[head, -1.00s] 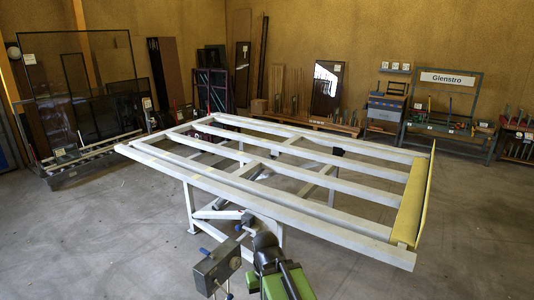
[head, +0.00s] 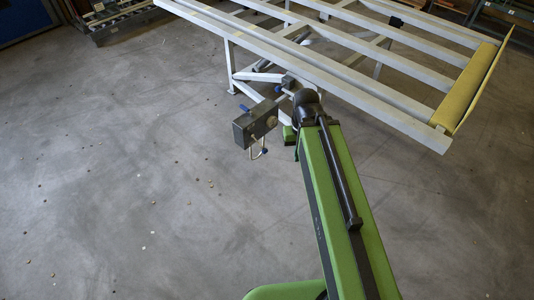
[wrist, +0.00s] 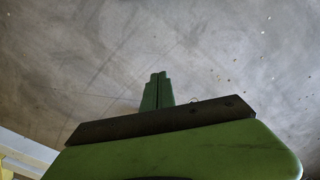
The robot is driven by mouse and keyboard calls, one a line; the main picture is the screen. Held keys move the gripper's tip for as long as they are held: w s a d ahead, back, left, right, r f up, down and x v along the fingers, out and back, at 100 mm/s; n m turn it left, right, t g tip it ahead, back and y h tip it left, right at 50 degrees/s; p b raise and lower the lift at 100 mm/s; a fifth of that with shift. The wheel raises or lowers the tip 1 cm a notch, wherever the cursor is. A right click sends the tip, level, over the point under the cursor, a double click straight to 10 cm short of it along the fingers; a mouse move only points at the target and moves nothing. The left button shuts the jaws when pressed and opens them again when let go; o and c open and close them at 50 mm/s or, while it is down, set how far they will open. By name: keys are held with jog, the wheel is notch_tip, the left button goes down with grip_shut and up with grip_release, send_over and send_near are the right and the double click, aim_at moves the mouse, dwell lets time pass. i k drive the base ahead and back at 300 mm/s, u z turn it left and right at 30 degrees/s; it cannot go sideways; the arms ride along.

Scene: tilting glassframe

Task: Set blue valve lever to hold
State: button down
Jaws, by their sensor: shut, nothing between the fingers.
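A grey box (head: 255,123) stands beside the frame's near leg in the head view. Blue parts show around it: one at its top left (head: 245,108), one behind it (head: 278,88) and one below it (head: 264,151). I cannot tell which of these is the valve lever, or read any hold mark. My gripper (wrist: 157,77) shows in the wrist view with its green fingers together and nothing between them, over bare floor. In the head view my arm reaches to just right of the box and mostly hides the gripper.
A rack (head: 118,17) stands at the far left. The concrete floor left of the box is open, with small bits scattered on it.

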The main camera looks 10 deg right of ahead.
aim_at(265, 151)
jog(key=u, duration=0.65)
jog(key=i, duration=0.55)
jog(key=u, duration=0.85)
